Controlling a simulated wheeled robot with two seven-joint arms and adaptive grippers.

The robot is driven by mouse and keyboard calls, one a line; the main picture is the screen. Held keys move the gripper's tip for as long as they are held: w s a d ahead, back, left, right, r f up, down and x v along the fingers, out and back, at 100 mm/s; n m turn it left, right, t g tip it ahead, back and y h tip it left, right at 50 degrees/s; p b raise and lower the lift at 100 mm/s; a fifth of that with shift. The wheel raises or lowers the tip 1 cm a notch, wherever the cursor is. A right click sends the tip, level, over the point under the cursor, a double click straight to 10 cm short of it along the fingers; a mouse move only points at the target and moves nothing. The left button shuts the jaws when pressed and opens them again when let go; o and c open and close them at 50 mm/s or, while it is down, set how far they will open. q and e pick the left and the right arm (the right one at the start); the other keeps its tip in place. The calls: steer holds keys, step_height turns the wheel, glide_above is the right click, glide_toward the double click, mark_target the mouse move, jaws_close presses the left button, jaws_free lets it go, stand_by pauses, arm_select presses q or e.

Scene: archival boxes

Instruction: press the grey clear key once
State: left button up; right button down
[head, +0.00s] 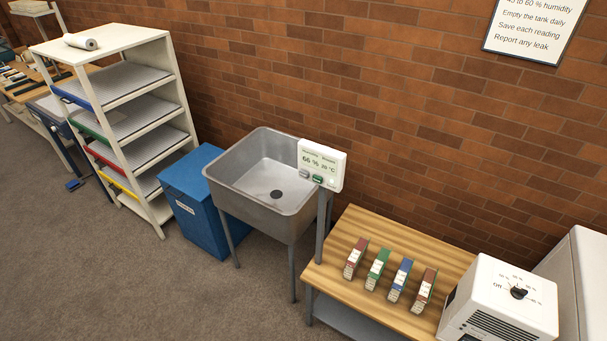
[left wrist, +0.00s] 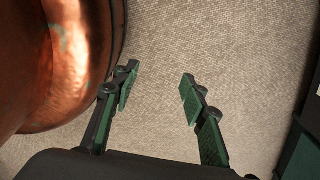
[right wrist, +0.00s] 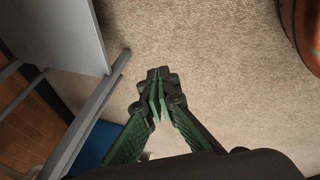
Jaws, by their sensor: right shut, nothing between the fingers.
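A white display unit (head: 325,158) stands on a post at the right rim of the sink. Its screen reads 66 % and a temperature. Below the screen, a small grey key (head: 304,174) sits left of a green key (head: 318,179). Neither gripper shows in the head view. My left gripper (left wrist: 158,82) is open and empty above the carpet. My right gripper (right wrist: 157,82) is shut and empty above the carpet, with grey metal legs and panels to its left. The keys do not show in either wrist view.
A metal sink (head: 232,188) stands beside a blue bin (head: 188,200). A wooden bench (head: 337,270) holds several small boxes, with a white dial appliance (head: 500,300) at its right. A white shelf rack (head: 150,110) stands left. Carpet in front is clear.

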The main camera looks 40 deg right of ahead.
mark_target(304, 174)
steer(key=w+r+n+t+h+p, duration=0.1)
steer(key=w+r+n+t, duration=0.3)
steer(key=w+r, duration=1.2)
steer(key=w+r+n+t+h+p, duration=0.1)
steer(key=w+r+n+t, duration=0.25)
steer(key=w+r, duration=1.2)
arm_select(q)
steer(key=r+p, duration=0.1)
steer(key=r, duration=0.2)
steer(key=shift+s+r, duration=0.15)
steer(key=shift+s, duration=0.05)
arm_select(e)
step_height(304, 174, up, 44)
steer(key=s+n+t+h, duration=0.2)
steer(key=n+t+h, duration=0.2)
steer(key=t+h, duration=0.1)
steer(key=shift+s+a+f+t, duration=0.25)
steer(key=shift+s+t, duration=0.15)
steer(key=shift+t, duration=0.35)
steer(key=shift+w+d, duration=0.1)
arm_select(q)
steer(key=shift+r, duration=0.1)
arm_select(e)
steer(key=w+d, duration=0.3)
steer(key=d, duration=0.5)
steer(key=shift+w, duration=0.15)
steer(key=shift+d, duration=0.15)
